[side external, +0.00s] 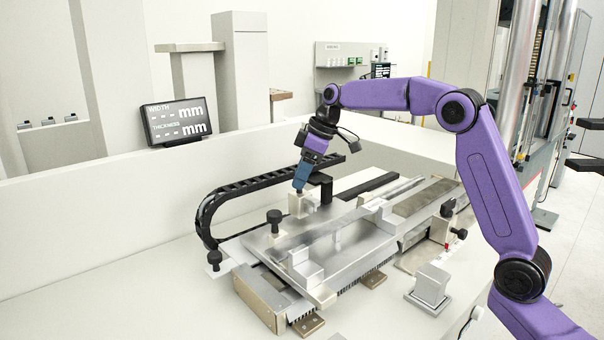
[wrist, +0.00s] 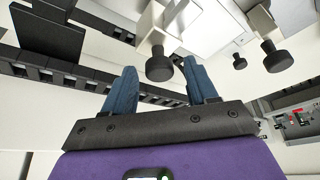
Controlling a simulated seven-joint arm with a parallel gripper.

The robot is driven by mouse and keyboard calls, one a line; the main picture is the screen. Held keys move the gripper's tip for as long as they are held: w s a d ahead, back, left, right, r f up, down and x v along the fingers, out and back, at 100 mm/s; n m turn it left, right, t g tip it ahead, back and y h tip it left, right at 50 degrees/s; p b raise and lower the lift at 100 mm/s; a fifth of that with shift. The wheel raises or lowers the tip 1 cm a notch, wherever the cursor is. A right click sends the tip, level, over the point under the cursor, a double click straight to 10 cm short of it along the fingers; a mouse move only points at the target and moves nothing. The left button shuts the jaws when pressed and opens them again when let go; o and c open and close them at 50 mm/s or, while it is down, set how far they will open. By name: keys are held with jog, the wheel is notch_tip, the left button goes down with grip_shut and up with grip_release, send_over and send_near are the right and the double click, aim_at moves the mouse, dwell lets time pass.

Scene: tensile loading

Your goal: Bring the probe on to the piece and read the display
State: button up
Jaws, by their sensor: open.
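The display (side external: 178,121) stands at the back left and shows dashes before "mm" for both width and thickness. The metal measuring fixture (side external: 335,240) lies on the bench. My gripper (side external: 302,186) points down at a pale block (side external: 300,205) on its far side. In the wrist view my gripper (wrist: 160,72) has its two blue fingers apart, with a black knob (wrist: 159,66) on a pale block showing between them. I cannot tell whether the fingers touch the knob. I cannot clearly make out which part is the probe, or a separate piece.
A black cable chain (side external: 240,190) curves behind the fixture. A small metal block (side external: 431,288) sits in front right. The bench at front left is clear.

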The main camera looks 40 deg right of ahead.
jog(key=c, duration=0.9)
jog(key=shift+s, duration=3.55)
jog(key=shift+c, duration=0.2)
jog(key=o, duration=0.9)
jog(key=shift+o, duration=0.2)
jog(key=v, duration=1.7)
jog(key=shift+r, duration=0.2)
jog(key=shift+s, duration=0.1)
